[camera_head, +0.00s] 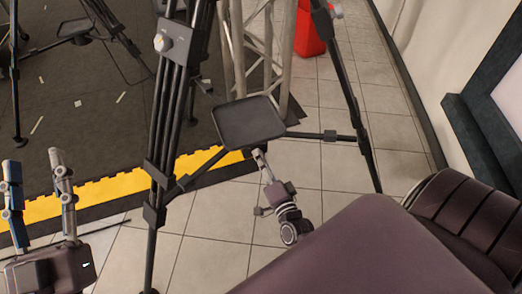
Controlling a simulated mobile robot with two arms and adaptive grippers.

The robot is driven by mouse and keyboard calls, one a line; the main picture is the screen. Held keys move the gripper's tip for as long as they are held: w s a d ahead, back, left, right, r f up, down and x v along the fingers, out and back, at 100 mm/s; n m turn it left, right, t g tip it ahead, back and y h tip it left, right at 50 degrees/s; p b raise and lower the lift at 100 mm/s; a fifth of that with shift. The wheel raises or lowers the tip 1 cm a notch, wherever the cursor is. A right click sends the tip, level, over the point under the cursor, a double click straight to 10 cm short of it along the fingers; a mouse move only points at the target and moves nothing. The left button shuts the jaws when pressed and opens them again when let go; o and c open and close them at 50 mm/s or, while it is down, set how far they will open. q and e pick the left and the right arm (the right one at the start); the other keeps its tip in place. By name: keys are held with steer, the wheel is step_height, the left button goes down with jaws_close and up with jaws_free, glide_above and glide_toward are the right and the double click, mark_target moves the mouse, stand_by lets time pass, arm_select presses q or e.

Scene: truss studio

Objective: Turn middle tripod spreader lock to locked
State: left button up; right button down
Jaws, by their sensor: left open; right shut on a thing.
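The middle tripod (166,120) stands on the tiled floor with its legs spread. Its dark square spreader tray (248,122) sits between the legs, with spreader arms running out to them. My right gripper (259,154) reaches up from below to the near edge of the tray. Its fingers are closed together there, on the spreader lock, which is mostly hidden by the fingertips and the tray. I cannot tell the lock's angle. My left gripper (35,163) is at the lower left, fingers wide apart and empty, away from the tripod.
Another tripod with a tray (76,29) stands on the dark mat (60,110) at the upper left. The mat has a yellow edge (110,178). A metal truss (262,50) and a red container (309,30) stand behind the tray. A white wall is on the right.

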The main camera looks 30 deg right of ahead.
arm_select(q)
steer(key=shift+w+f, duration=0.15)
steer(key=shift+f, duration=0.15)
arm_select(e)
steer(key=shift+m, duration=0.5)
steer(key=c, duration=1.6)
jaws_free()
steer(key=shift+s, duration=0.1)
steer(key=v, duration=1.2)
steer(key=shift+d, duration=0.1)
